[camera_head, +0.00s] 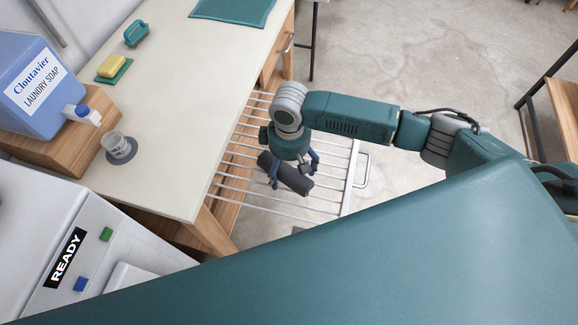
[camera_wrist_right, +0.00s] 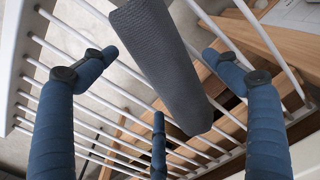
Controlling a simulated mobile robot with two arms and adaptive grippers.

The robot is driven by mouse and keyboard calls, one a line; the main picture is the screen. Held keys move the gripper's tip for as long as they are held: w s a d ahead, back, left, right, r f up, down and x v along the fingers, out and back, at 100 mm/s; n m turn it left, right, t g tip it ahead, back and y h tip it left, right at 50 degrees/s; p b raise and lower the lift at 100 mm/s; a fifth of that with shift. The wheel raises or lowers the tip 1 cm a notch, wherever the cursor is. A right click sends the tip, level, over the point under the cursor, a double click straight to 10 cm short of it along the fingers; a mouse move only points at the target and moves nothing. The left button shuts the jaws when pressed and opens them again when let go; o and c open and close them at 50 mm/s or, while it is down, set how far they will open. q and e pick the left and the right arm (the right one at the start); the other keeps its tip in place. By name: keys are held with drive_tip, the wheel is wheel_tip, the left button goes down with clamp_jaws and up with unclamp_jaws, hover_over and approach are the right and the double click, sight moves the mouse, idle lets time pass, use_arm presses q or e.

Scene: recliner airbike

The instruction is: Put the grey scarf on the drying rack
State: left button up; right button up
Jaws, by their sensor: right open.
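The grey scarf (camera_head: 286,173) is a dark rolled bundle lying across the white bars of the drying rack (camera_head: 345,178), in the head view's middle. In the right wrist view the scarf (camera_wrist_right: 163,62) shows its knitted surface, with bars of the rack (camera_wrist_right: 75,120) under it. My right gripper (camera_head: 293,178) is over the rack, right at the scarf. Its blue fingers are spread apart, and in the wrist view the open gripper (camera_wrist_right: 160,85) has the scarf between and beyond its fingers, with no finger clearly closed on it. My left gripper is not in view.
A counter (camera_head: 185,95) stands left of the rack, with a blue laundry soap container (camera_head: 45,85), a small cup (camera_head: 117,147), a yellow sponge (camera_head: 112,66), a teal brush (camera_head: 136,33) and a teal cloth (camera_head: 233,10). A white machine (camera_head: 130,232) reads READY. Floor (camera_head: 420,60) is clear beyond the rack.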

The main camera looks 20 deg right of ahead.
sight(289, 165)
wheel_tip(289, 165, up, 12)
drive_tip(key=b, duration=0.1)
drive_tip(key=shift+r, duration=0.2)
drive_tip(key=shift+f, duration=0.1)
idle(0.6)
